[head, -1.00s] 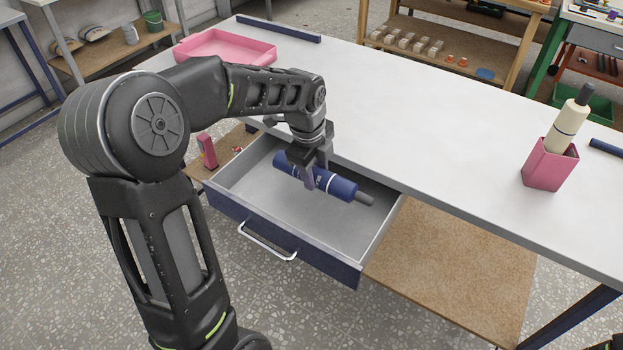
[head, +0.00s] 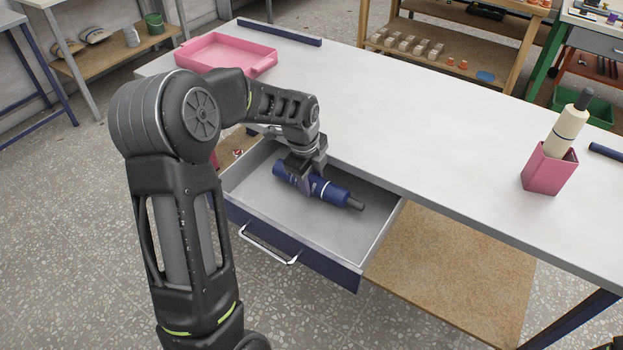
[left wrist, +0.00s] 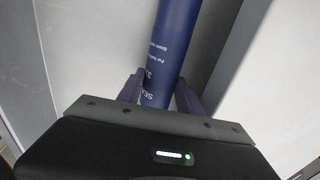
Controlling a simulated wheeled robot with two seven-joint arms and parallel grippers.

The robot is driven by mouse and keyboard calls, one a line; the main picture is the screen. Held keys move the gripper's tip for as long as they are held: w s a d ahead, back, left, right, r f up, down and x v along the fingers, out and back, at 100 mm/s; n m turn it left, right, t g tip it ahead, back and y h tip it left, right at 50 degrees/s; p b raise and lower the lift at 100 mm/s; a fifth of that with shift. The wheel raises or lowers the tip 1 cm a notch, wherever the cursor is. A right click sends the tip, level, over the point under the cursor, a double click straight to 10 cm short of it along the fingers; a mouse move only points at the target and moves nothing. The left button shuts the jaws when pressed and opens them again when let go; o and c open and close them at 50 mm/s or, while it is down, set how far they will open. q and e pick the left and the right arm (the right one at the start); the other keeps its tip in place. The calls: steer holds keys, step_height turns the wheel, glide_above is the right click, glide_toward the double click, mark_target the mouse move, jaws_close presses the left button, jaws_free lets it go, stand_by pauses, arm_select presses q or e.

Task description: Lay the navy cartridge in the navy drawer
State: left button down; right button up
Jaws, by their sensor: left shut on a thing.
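The navy cartridge (head: 329,191) has a white band and a grey tip that points right and toward the front. My left gripper (head: 305,184) is shut on it around its middle. In the left wrist view the cartridge (left wrist: 172,50) runs between the two fingers (left wrist: 160,92). The navy drawer (head: 318,266) is pulled out from under the white table, with a grey inside. The cartridge is inside the drawer's outline, low and lying roughly flat. I cannot tell whether it touches the drawer floor.
The white table top (head: 420,130) overhangs the drawer's back. A pink holder (head: 549,170) with a cream cartridge (head: 566,127) stands at the right. A pink tray (head: 226,54) sits at the far left. A brown lower shelf (head: 450,260) lies right of the drawer.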

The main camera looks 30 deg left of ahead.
arm_select(q)
steer(key=shift+f, duration=0.25)
steer(key=shift+f, duration=0.15)
steer(key=c, duration=1.1)
jaws_free()
steer(key=shift+s+d, duration=0.1)
steer(key=shift+o, duration=0.2)
step_height(320, 180, up, 12)
steer(key=s, duration=0.2)
steer(key=shift+s, duration=0.15)
